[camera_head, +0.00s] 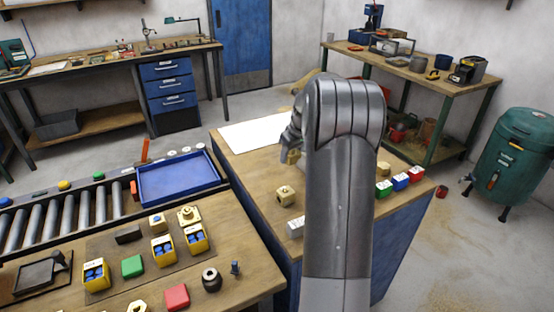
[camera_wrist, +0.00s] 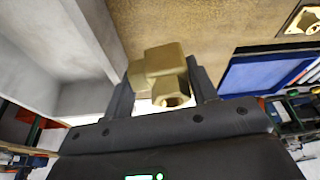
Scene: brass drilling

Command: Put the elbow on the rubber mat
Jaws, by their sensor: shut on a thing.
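A brass elbow (camera_wrist: 160,72) is between the two fingers of my gripper (camera_wrist: 162,88) in the wrist view, with one round opening facing the camera. In the head view my gripper (camera_head: 289,148) is over the middle bench, and a small brass part (camera_head: 294,157) shows beside it, partly hidden by my arm. A flat brownish-grey mat (camera_head: 108,249), which may be the rubber mat, lies on the near left table under several boxes and blocks. A flat white sheet (camera_head: 250,134) lies at the back of the middle bench.
A cube-shaped brass fitting (camera_head: 285,195) stands on the middle bench (camera_head: 250,183). A blue tray (camera_head: 178,181) lies by the rollers (camera_head: 68,211). My arm hides part of the bench.

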